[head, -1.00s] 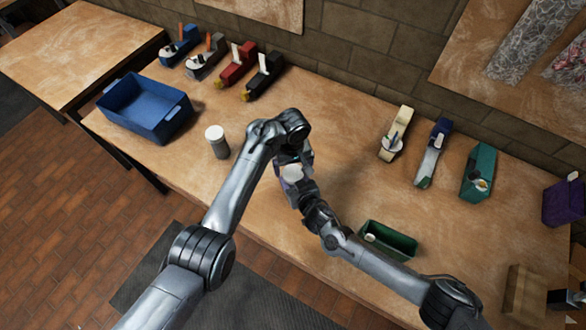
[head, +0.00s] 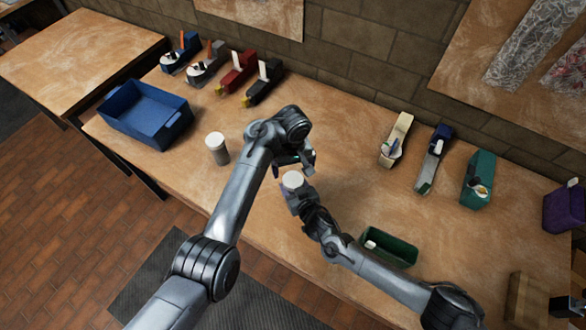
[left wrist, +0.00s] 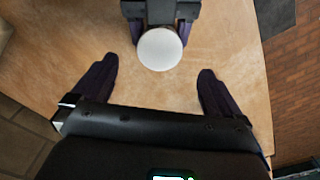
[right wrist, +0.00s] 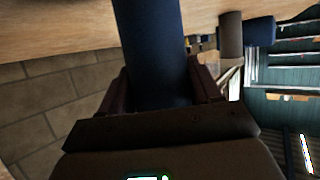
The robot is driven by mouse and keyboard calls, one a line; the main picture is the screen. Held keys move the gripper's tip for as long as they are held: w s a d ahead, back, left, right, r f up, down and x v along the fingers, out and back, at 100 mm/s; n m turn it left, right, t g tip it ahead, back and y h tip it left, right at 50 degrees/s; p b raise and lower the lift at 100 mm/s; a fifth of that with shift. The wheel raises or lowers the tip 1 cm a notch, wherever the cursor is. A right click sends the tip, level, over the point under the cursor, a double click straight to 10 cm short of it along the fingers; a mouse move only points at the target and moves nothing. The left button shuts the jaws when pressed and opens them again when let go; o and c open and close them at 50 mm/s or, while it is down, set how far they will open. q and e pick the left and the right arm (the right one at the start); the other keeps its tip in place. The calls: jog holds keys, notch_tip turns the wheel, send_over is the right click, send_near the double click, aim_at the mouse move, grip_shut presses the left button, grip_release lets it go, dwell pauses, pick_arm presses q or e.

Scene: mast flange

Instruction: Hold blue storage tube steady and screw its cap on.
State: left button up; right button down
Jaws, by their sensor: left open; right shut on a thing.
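The blue storage tube (right wrist: 152,55) stands in my right gripper (head: 294,191), which is shut on it. Its white cap (head: 292,180) sits on top of the tube; how tightly, I cannot tell. In the left wrist view the cap (left wrist: 160,48) shows as a round white disc in front of my left gripper (left wrist: 155,88). My left gripper is open and empty, its fingers apart from the cap. In the head view the left gripper (head: 296,160) is just behind and above the cap. Most of the tube is hidden in the head view.
A grey tube with a white lid (head: 217,148) stands left on the table (head: 180,175). A blue bin (head: 145,112) is at the far left. A green bin (head: 388,248) holding a small white thing lies near my right arm. Several tape dispensers line the back.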

pick_arm(q)
notch_tip(320, 180, up, 10)
dwell(0.5)
jog(key=shift+r, duration=0.1)
pick_arm(e)
jog(key=shift+c, duration=0.7)
grip_release()
pick_arm(q)
jog(key=shift+r+p, duration=0.6)
jog(key=shift+p, duration=0.05)
pick_arm(e)
jog(key=v, duration=1)
jog(key=shift+s+d, duration=0.2)
jog(key=shift+s, duration=0.15)
